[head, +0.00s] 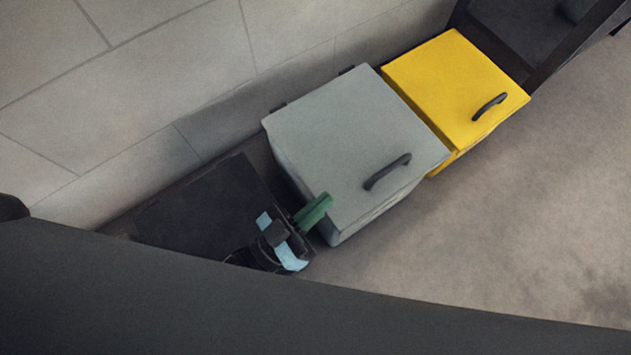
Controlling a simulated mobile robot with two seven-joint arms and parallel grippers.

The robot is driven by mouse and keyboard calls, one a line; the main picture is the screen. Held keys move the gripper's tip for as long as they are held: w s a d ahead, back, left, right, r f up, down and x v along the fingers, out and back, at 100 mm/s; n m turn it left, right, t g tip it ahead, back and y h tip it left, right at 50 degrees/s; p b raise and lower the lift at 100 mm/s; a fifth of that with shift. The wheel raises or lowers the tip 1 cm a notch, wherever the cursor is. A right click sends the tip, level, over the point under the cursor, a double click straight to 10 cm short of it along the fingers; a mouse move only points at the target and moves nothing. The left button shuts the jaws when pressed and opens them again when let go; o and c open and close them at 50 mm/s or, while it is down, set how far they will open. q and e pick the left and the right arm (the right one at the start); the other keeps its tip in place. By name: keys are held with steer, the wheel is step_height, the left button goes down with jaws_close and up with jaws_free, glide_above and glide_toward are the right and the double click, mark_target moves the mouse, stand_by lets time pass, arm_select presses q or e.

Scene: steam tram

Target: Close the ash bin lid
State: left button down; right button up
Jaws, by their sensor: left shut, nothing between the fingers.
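A grey bin (335,150) with a flat grey lid and a dark bar handle stands against the wall in the middle of the head view. Its lid lies over the top and looks down; a small gap cannot be ruled out. A yellow bin (440,85) with a similar lid and handle stands to its right, lid also down. No label shows which one is the ash bin. My left gripper (322,204), with green fingers, is shut and empty at the lower left edge of the grey bin. Whether it touches the bin is unclear. My right gripper is out of view.
A dark, flat-topped box (190,215) is left of the grey bin, partly hidden by my body. A pale panelled wall (130,90) runs behind the bins. A dark frame (510,50) stands at the upper right. The floor (530,220) at the right is clear.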

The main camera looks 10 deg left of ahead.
arm_select(q)
steer(key=shift+f, duration=0.1)
stand_by(0.5)
steer(key=s+a+p, duration=0.6)
steer(key=shift+s+a+r, duration=0.3)
steer(key=shift+s+r, duration=0.05)
stand_by(0.4)
